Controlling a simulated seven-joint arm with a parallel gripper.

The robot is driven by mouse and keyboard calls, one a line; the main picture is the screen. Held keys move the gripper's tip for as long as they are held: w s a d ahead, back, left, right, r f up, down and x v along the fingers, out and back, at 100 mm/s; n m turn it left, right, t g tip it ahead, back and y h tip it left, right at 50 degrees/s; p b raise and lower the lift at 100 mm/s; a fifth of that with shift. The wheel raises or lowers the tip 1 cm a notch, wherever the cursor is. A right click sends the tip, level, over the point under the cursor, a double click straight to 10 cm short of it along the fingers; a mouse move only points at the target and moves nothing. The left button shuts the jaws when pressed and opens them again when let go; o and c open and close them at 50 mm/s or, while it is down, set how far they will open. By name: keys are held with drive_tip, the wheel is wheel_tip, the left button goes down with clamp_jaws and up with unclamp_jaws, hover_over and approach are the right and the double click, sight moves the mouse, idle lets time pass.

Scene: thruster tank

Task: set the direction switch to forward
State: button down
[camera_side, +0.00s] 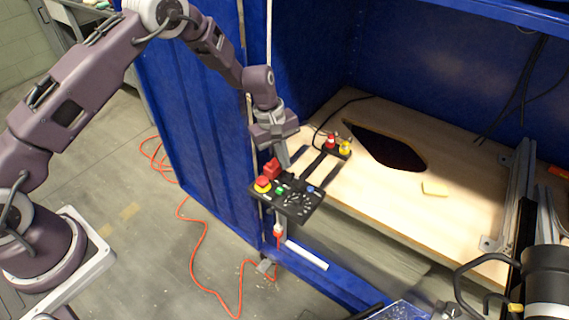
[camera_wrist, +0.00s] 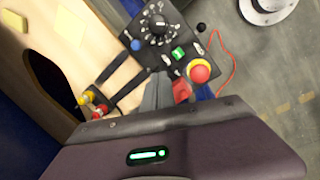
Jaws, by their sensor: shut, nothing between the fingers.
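The black control panel (camera_side: 298,212) sits at the front edge of the wooden bench; it also shows in the wrist view (camera_wrist: 178,17). It carries a round black dial (camera_wrist: 157,27), a green button (camera_wrist: 179,53), a blue knob (camera_wrist: 137,45) and a red stop button on a yellow ring (camera_wrist: 199,71). Small black and white parts lie near the green button; I cannot tell which is the direction switch. My gripper (camera_side: 284,165) is shut and empty, pointing down just above the panel's back edge. In the wrist view its grey fingers (camera_wrist: 157,92) stand beside a red block (camera_wrist: 181,91).
Behind the panel, red (camera_side: 331,143) and yellow (camera_side: 345,147) fittings stand on the wooden bench (camera_side: 370,195). The bench has a dark opening (camera_side: 385,150). Blue cabinet walls (camera_side: 190,110) stand close to my arm. An orange cable (camera_side: 205,250) lies on the floor.

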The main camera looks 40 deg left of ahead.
drive_tip(key=v, duration=0.5)
drive_tip(key=shift+r, duration=0.15)
drive_tip(key=s+r+m+t, duration=0.1)
drive_tip(key=s+r+m, duration=0.1)
drive_tip(key=s+r, duration=0.45)
drive_tip(key=s+a+r+m, duration=0.1)
drive_tip(key=s+r+m, duration=0.15)
drive_tip(key=r, duration=0.65)
drive_tip(key=s+r+m+t, duration=0.1)
drive_tip(key=s+r+m, duration=0.1)
drive_tip(key=s+r, duration=0.45)
drive_tip(key=s+a+r+m+t+y, duration=0.1)
drive_tip(key=s+r+m, duration=0.1)
drive_tip(key=s, duration=0.7)
drive_tip(key=s+a+r+m+t+y, duration=0.1)
drive_tip(key=s+m, duration=0.3)
drive_tip(key=s, duration=0.6)
drive_tip(key=shift+a+r, duration=0.45)
drive_tip(key=shift+a, duration=0.35)
